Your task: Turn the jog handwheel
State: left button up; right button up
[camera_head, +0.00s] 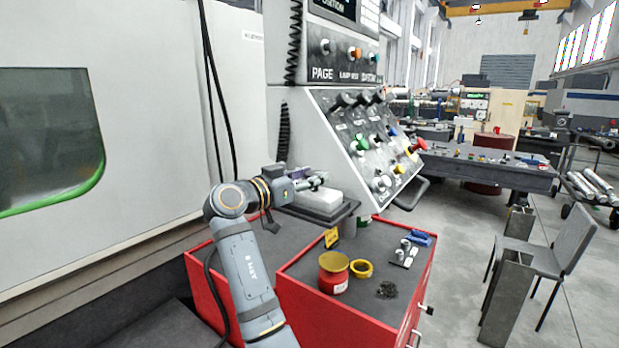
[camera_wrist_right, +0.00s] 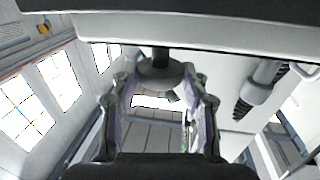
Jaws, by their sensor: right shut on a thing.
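My right gripper (camera_head: 316,181) is at the lower left of the grey control panel (camera_head: 350,140), above a pale box on a dark stand. In the right wrist view its two fingers (camera_wrist_right: 160,88) stand on either side of a round grey knob with a dark stem, which I take to be the jog handwheel (camera_wrist_right: 157,76). The gripper is shut on it. In the head view the handwheel cannot be made out, as the gripper covers that spot. My left gripper is not in view.
The pale box (camera_head: 320,199) is close under my gripper. A machine wall stands left; a chair (camera_head: 560,245) and open floor are right.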

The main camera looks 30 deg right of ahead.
aim_at(310, 175)
jog(key=o, duration=1.2)
jog(key=shift+d, duration=0.1)
jog(key=shift+c, duration=0.2)
notch_tip(310, 175, up, 10)
